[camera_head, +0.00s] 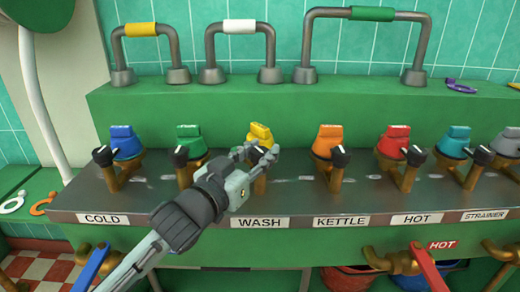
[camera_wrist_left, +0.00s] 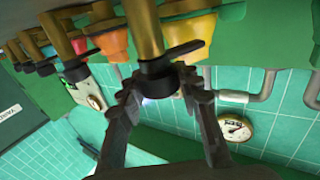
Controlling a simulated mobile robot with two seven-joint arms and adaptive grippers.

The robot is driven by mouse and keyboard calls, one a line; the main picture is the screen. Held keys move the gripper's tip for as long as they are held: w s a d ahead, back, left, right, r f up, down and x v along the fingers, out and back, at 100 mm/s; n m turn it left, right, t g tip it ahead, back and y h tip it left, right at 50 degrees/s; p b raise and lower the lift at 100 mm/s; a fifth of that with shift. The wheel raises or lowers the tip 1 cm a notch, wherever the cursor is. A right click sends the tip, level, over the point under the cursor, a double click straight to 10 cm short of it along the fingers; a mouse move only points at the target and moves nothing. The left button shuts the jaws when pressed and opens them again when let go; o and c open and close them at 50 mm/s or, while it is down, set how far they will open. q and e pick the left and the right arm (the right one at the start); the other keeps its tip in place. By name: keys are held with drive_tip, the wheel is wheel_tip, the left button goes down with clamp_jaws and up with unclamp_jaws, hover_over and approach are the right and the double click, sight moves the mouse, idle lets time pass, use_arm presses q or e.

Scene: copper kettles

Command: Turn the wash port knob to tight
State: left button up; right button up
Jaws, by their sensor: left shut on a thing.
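The wash port stands above the WASH label (camera_head: 260,222), on a brass fitting with a yellow cap (camera_head: 260,132). In the head view my left gripper (camera_head: 262,157) reaches in from the lower left and covers most of this port's knob. In the left wrist view the black wash knob (camera_wrist_left: 158,78) sits on its brass pipe, and its short pointer sticks out to the right. The fingers of my left gripper (camera_wrist_left: 160,92) are closed on the knob from both sides. The yellow cap also shows in the wrist view (camera_wrist_left: 190,35). My right gripper is in neither view.
Similar ports with black knobs stand close by: green-capped (camera_head: 188,138) at left, orange-capped (camera_head: 327,140) at right. Grey pipe handles (camera_head: 240,50) rise behind on the green ledge. Brass taps with a red lever (camera_head: 428,268) and a blue lever (camera_head: 90,268) hang below the front edge.

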use_arm(q)
drive_tip(key=m+g+h, duration=0.4)
drive_tip(key=h, duration=0.1)
drive_tip(key=shift+w+a+r+g, duration=0.15)
drive_tip(key=shift+g, duration=0.15)
drive_tip(key=shift+m+g+h, duration=0.7)
drive_tip(key=shift+m+g, duration=0.2)
drive_tip(key=shift+m+g+h, duration=0.3)
drive_tip(key=shift+m+g, duration=0.1)
drive_tip(key=shift+g, duration=0.2)
drive_tip(key=o, duration=1.2)
drive_tip(key=shift+s, duration=0.2)
drive_tip(key=v, duration=1.1)
drive_tip(key=shift+s+a, duration=0.2)
drive_tip(key=shift+a, duration=0.1)
